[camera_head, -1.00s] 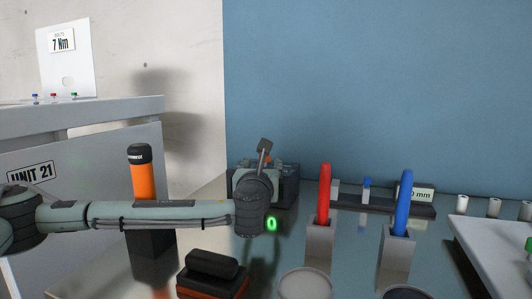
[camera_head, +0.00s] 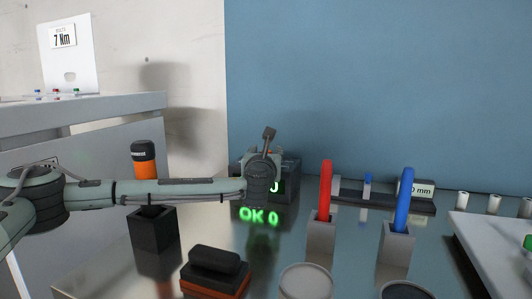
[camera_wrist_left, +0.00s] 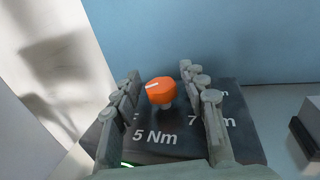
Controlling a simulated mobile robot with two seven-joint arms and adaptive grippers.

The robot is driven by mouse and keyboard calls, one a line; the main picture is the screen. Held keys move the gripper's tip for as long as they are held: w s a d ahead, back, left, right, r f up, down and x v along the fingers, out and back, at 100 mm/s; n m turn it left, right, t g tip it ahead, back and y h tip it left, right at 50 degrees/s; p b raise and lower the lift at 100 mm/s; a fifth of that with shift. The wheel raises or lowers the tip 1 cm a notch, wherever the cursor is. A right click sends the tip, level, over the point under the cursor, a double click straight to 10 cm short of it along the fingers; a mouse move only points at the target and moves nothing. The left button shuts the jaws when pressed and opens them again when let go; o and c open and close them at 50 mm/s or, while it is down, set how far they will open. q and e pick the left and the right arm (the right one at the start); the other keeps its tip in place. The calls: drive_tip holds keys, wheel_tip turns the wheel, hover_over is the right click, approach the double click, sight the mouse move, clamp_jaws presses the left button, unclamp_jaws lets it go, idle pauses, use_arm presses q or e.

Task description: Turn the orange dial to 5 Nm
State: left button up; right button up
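The orange dial (camera_wrist_left: 161,91) is in the left wrist view, on a dark box (camera_wrist_left: 172,142). A short white mark on it points to the left. White lettering on the box reads "5 Nm" nearest the camera, with a partly hidden "7" label to the right. My left gripper (camera_wrist_left: 158,73) is open, with its fingers on either side of the dial and visible gaps to it. My right gripper is not in view.
An orange-and-black tool (camera_head: 144,160) stands in a dark holder. Red (camera_head: 325,185) and blue (camera_head: 405,198) handled tools stand in grey holders to the right.

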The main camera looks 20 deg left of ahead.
use_arm(q)
clamp_jaws()
drive_tip(key=shift+d+n+g+y, duration=0.1)
drive_tip(key=shift+n+g+y, duration=0.2)
drive_tip(key=shift+n+y, duration=0.6)
drive_tip(key=shift+n+g+y, duration=0.6)
drive_tip(key=shift+y, duration=0.7)
drive_tip(key=shift+o, duration=1.4)
unclamp_jaws()
drive_tip(key=v, duration=1.2)
